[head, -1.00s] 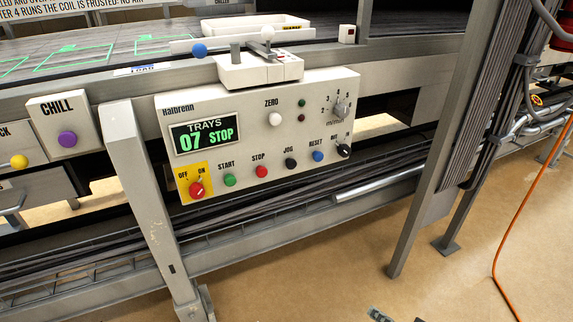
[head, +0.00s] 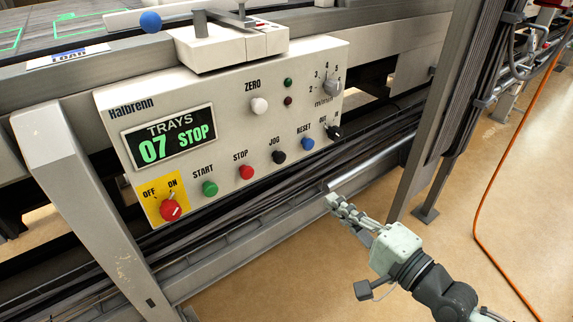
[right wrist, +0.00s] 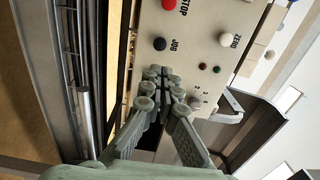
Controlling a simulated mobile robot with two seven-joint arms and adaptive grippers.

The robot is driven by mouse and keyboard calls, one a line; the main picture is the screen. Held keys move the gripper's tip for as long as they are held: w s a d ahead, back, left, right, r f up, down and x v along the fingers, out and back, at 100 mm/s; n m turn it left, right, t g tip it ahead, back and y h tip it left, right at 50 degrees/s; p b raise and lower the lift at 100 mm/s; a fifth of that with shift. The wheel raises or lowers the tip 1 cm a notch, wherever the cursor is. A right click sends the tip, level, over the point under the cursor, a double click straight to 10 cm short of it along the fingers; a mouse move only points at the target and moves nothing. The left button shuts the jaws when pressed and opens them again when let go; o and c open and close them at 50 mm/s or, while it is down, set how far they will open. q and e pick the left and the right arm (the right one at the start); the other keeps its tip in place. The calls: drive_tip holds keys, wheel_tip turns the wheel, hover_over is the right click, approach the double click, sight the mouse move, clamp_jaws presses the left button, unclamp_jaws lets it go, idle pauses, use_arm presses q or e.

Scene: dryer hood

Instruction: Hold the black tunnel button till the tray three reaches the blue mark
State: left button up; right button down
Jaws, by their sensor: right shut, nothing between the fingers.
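The control panel (head: 232,120) carries a black button (head: 279,157) labelled JOG, between the red STOP and blue RESET buttons. The black button also shows in the right wrist view (right wrist: 160,44), just beyond the fingertips. My right gripper (head: 331,203) is shut and empty, below and to the right of the black button in the head view, apart from it. In the right wrist view its closed fingers (right wrist: 160,75) point toward the panel, and the RESET button is hidden. The display (head: 170,138) reads TRAYS 07 STOP. I cannot make out tray three or a blue mark.
A green START button (head: 209,188), red OFF/ON switch (head: 171,210) and white ZERO button (head: 259,105) share the panel. A blue-ball lever (head: 150,22) stands above. A grey post (head: 440,100) rises right of the panel. An orange cable (head: 490,190) runs along the right.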

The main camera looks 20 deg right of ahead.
approach(282, 160)
drive_tip(key=x, duration=0.5)
drive_tip(key=shift+w+a+p, duration=0.15)
drive_tip(key=shift+w+p, duration=0.2)
drive_tip(key=shift+p, duration=0.05)
drive_tip(key=shift+w+a, duration=0.15)
drive_tip(key=shift+w, duration=0.35)
use_arm(q)
drive_tip(key=shift+s+x, duration=0.2)
drive_tip(key=shift+x, duration=0.75)
drive_tip(key=shift+g, duration=0.3)
